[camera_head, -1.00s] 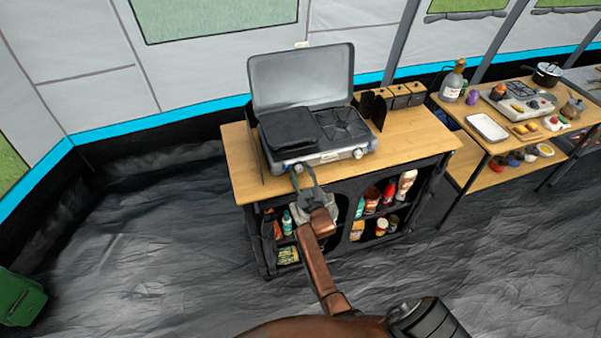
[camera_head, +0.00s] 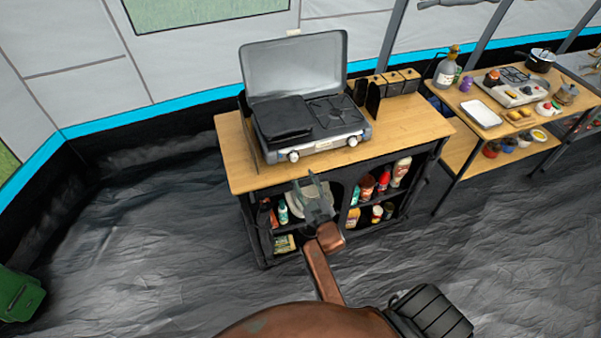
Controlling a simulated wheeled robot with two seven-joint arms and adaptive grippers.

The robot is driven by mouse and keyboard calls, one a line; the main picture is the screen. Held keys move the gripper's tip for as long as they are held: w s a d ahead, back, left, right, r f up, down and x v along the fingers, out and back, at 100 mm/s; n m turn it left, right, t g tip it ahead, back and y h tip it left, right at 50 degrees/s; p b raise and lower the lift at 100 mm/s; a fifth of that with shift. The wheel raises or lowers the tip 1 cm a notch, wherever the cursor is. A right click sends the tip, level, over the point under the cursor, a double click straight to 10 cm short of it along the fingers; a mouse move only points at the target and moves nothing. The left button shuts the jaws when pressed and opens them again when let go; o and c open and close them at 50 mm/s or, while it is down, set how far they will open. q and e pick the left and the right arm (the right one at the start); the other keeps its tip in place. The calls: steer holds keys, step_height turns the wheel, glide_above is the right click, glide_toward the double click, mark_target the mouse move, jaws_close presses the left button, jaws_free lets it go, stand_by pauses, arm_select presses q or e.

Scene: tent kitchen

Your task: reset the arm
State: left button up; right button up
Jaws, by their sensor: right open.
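My right gripper (camera_head: 314,182) is in the head view, in front of the wooden-topped cabinet and below its front edge. Its two fingers point up toward the counter and stand apart, with nothing between them. My brown right arm (camera_head: 322,268) comes up from the bottom of the picture behind it. The gripper hides part of the cabinet's shelves. The camp stove (camera_head: 318,143) stands on the counter with its lid up, above and beyond the gripper and apart from it. My left gripper does not show.
The cabinet's wooden top (camera_head: 412,124) is bare at the right. Its open shelves hold bottles and jars (camera_head: 366,188). A second table (camera_head: 497,127) at the right carries a tray, a burner and a pot. A green case (camera_head: 18,294) lies at the far left. Dark floor is clear at left.

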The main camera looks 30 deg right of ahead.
steer(key=shift+s+a, duration=0.15)
steer(key=shift+s, duration=0.35)
steer(key=s+a+f+g+y, duration=0.1)
steer(key=s+a+f+g, duration=0.3)
steer(key=f, duration=0.9)
steer(key=s+a+f+g+y, duration=0.1)
steer(key=s+f, duration=0.6)
steer(key=f, duration=0.5)
steer(key=s+a+f+g+y, duration=0.25)
steer(key=s+f, duration=0.25)
steer(key=f, duration=0.8)
steer(key=s+a+f+m+g, duration=0.1)
steer(key=s+f+g, duration=0.2)
steer(key=s+f, duration=0.55)
steer(key=s+f+g, duration=0.2)
steer(key=s+f, duration=0.4)
steer(key=s, duration=0.6)
steer(key=s+f+g, duration=0.2)
steer(key=s, duration=0.8)
steer(key=s+d+f+g, duration=0.1)
steer(key=s+f+g, duration=0.1)
steer(key=s, duration=0.8)
steer(key=shift+s+d+f+m, duration=0.25)
steer(key=shift+s+f+m, duration=0.15)
steer(key=shift+f, duration=0.2)
